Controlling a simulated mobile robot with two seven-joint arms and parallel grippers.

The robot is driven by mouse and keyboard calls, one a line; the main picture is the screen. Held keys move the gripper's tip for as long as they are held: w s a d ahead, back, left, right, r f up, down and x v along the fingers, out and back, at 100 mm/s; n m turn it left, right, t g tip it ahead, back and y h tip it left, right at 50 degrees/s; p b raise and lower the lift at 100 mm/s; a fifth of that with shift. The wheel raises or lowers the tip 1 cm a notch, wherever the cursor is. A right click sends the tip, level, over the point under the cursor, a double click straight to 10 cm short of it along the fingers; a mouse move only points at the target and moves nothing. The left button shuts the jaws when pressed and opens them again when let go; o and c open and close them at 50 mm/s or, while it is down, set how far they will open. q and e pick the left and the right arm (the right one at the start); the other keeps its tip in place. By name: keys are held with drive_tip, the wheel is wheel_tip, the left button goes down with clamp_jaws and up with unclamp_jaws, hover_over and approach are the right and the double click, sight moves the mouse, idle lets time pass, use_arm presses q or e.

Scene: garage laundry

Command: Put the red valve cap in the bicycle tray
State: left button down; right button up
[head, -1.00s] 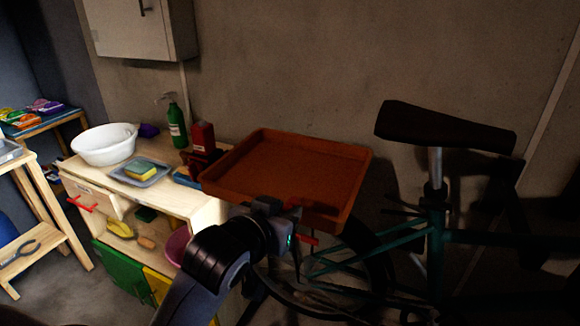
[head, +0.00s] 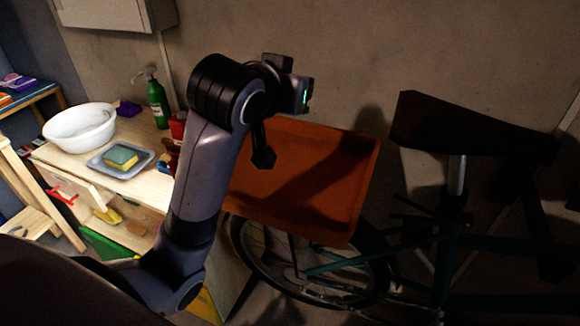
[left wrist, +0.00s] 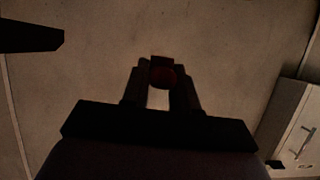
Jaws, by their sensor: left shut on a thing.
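My left gripper (left wrist: 162,88) is shut on a small dark red round thing, likely the red valve cap (left wrist: 162,76), which sits between its fingertips in the left wrist view. In the head view the hand (head: 285,88) is raised above the back left of the bicycle tray, and its fingertips and the cap cannot be made out. The orange-brown bicycle tray (head: 320,190) is above the bicycle's wheel. Its visible floor looks empty, with my arm's shadow across it. My arm covers its left part. My right gripper is not in view.
A wooden bench at left holds a white basin (head: 80,127), a grey tray with a sponge (head: 122,157) and a green bottle (head: 158,103). The dark saddle (head: 470,125) stands right of the tray. The wall is close behind. A wall cabinet (head: 110,15) hangs upper left.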

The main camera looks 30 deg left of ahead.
sight(292, 189)
use_arm(q)
wheel_tip(292, 189, down, 19)
drive_tip(key=shift+s+f, duration=0.1)
drive_tip(key=shift+f, duration=0.05)
idle(0.4)
drive_tip(key=shift+f, duration=0.2)
drive_tip(key=c, duration=0.9)
unclamp_jaws()
drive_tip(key=shift+o, duration=0.2)
drive_tip(key=shift+r, duration=0.1)
drive_tip(key=shift+r, duration=0.15)
drive_tip(key=v, duration=1.2)
